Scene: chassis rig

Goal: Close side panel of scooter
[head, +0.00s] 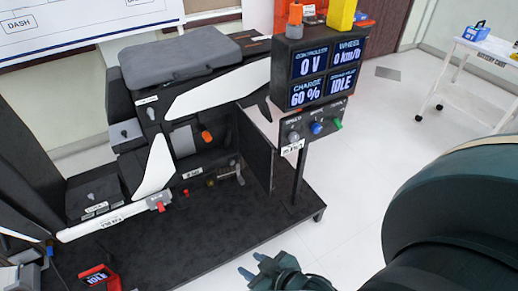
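The scooter rig (150,115) stands on a black platform, with a grey seat (180,65) and white body pieces. Its side bay (208,160) is open, and an orange part and small fittings show inside. A dark upright panel (254,152) stands out from the bay's right edge and looks like the side panel, swung open. My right gripper (253,265) is low at the bottom centre, in front of the platform and apart from the panel. Its two fingertips are spread with nothing between them. My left gripper is not in view.
A display box (318,72) on a post, with a knob panel (314,125) below, stands right of the open panel. A red-framed handheld device (97,275) lies at lower left. A white cart (470,85) stands far right. The floor between is clear.

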